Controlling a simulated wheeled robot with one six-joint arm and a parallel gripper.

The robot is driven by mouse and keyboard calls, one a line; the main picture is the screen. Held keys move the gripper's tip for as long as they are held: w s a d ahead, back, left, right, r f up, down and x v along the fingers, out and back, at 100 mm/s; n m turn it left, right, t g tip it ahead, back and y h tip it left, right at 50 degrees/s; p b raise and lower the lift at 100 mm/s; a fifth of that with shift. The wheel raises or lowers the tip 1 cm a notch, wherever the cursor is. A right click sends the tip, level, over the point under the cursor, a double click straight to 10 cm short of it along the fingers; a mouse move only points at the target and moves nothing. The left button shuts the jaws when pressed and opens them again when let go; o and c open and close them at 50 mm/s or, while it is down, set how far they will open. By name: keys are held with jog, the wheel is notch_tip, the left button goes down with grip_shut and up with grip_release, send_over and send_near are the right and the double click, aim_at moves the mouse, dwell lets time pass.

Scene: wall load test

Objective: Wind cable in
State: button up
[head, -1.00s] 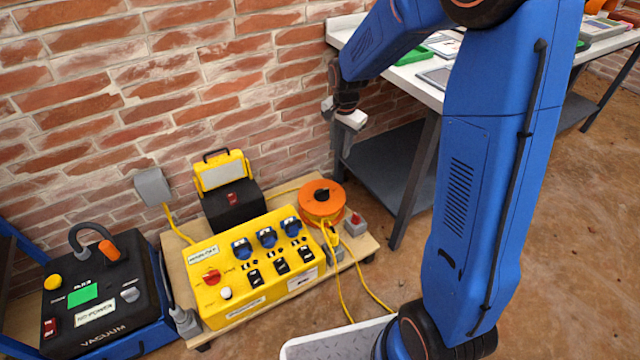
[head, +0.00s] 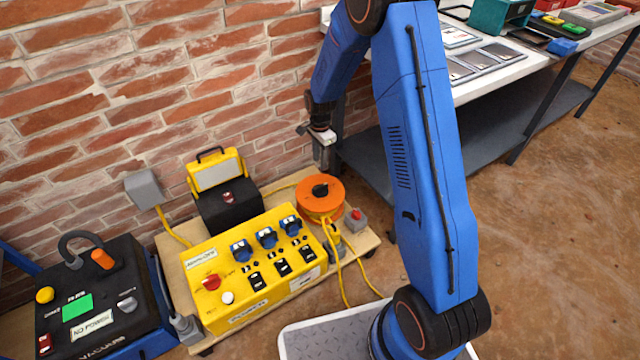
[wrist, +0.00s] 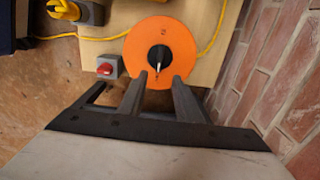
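The orange cable reel (head: 321,205) with a black centre knob (head: 320,190) stands at the right end of a wooden board. Yellow cable (head: 343,282) runs from it, and a stretch trails over the board's front edge onto the floor. My gripper (head: 323,158) is above and slightly behind the reel, near the brick wall. In the wrist view the reel (wrist: 140,42) faces me, its knob (wrist: 159,58) just beyond my gripper's fingertips (wrist: 160,82). The fingers are apart with nothing between them. Contact with the reel cannot be told.
A yellow power box (head: 252,277) with blue sockets stands left of the reel. A small grey box with a red button (head: 355,221) stands close right of it. A black vacuum unit (head: 95,295) is far left. A white-topped table (head: 505,75) stands right, behind my arm.

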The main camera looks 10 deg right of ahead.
aim_at(320, 186)
notch_tip(320, 186, down, 14)
jog(key=shift+f, duration=0.15)
dwell(0.3)
grip_shut()
